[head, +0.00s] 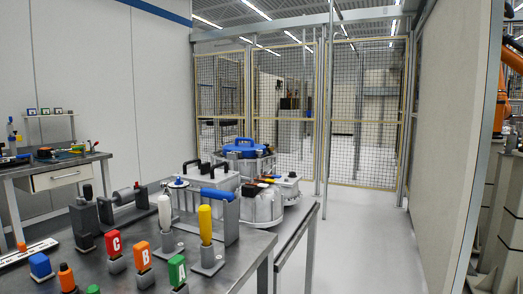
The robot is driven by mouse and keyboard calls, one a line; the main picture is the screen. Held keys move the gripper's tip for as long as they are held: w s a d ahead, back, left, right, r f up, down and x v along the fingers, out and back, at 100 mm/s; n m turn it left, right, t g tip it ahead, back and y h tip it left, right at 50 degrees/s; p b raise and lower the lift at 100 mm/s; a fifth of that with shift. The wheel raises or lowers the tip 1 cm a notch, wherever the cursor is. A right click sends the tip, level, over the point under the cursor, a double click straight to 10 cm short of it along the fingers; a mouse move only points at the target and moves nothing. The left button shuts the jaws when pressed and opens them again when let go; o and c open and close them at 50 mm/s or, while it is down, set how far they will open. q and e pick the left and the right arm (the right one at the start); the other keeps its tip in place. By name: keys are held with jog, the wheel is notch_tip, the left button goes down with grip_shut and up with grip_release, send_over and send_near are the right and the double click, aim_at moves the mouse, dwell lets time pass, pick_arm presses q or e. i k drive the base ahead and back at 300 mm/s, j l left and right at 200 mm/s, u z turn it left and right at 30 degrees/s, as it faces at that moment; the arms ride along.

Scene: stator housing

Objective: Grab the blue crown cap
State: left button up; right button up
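A blue, round cap with a raised handle (244,146) sits on top of a grey metal housing at the far right end of the workbench. It looks like the blue crown cap. Its lower part is partly hidden by dark handles and other parts in front of it. Neither of my grippers shows in the head view.
The grey workbench (215,281) holds red, orange and green lettered blocks (114,244), white and yellow handles (205,223) and a grey stand with a blue bar (218,194). A second bench (62,178) stands left. Floor (355,235) right of the workbench is clear, before a mesh fence (365,115).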

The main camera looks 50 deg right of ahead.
aim_at(247, 149)
jog(key=z, duration=1.6)
jog(key=u, duration=0.45)
jog(key=i+l+u, duration=0.1)
jog(key=u, duration=0.35)
jog(key=l+u, duration=0.2)
jog(key=u, duration=0.25)
jog(key=i+l+u, duration=0.1)
jog(key=l+u, duration=0.3)
jog(key=l, duration=0.4)
jog(key=l+u, duration=0.4)
jog(key=l, duration=0.45)
jog(key=k+l+u, duration=0.2)
jog(key=l+u, duration=0.15)
jog(key=l, duration=0.4)
